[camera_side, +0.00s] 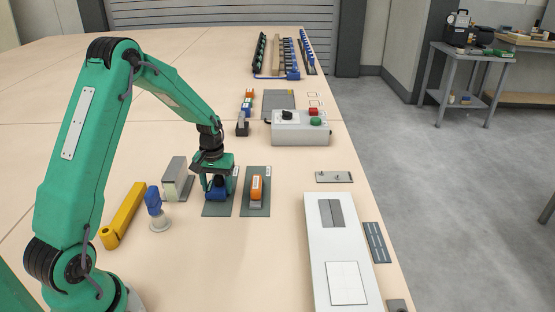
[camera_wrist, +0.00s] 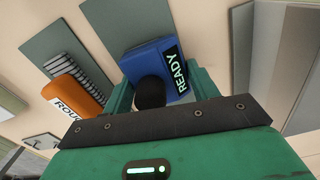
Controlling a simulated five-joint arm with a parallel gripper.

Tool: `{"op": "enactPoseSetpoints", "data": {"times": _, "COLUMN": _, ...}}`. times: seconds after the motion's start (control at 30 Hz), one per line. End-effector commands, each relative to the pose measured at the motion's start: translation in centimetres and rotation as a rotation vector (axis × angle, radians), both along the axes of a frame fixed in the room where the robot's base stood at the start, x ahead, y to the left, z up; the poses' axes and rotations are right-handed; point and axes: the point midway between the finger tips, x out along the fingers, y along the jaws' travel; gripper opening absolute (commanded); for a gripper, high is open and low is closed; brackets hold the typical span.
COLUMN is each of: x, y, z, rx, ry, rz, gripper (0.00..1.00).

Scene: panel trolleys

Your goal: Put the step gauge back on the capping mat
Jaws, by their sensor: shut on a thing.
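My gripper (camera_side: 216,188) is shut on a blue block (camera_side: 217,194) with a dark round knob and a READY label. The block shows between the jaws in the wrist view (camera_wrist: 158,65). It is over the left dark mat (camera_side: 216,210); I cannot tell whether it touches it. An orange-topped piece (camera_side: 257,187) lies on the right dark mat (camera_side: 256,211). The wrist view shows this orange piece (camera_wrist: 73,93) with a ribbed grey part and a label partly hidden, reading "ROU". No readable label names the step gauge or the capping mat.
A grey block (camera_side: 175,178) on a dark base, a blue-topped white piece (camera_side: 155,205) and a yellow bar (camera_side: 123,215) stand to the left. A control box (camera_side: 300,130) is behind, a white panel (camera_side: 335,230) at right. Bare tabletop lies in front of the mats.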

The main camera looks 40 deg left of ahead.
Motion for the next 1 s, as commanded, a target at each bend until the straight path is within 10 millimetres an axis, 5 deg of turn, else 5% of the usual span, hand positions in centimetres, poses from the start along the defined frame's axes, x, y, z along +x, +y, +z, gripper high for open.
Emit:
{"op": "enactPoseSetpoints", "data": {"times": 0.27, "x": 0.0, "y": 0.0, "z": -0.2, "rx": 0.0, "ry": 0.0, "rz": 0.0, "gripper": 0.28}}
{"op": "enactPoseSetpoints", "data": {"times": 0.3, "x": 0.0, "y": 0.0, "z": -0.3, "rx": -0.001, "ry": 0.001, "rz": 0.0, "gripper": 0.61}}
{"op": "enactPoseSetpoints", "data": {"times": 0.4, "x": 0.0, "y": 0.0, "z": -0.3, "rx": -0.001, "ry": 0.001, "rz": 0.0, "gripper": 0.8}}
{"op": "enactPoseSetpoints", "data": {"times": 1.0, "x": 0.1, "y": 0.0, "z": 1.3, "rx": 0.001, "ry": -0.002, "rz": 0.0, "gripper": 0.81}}
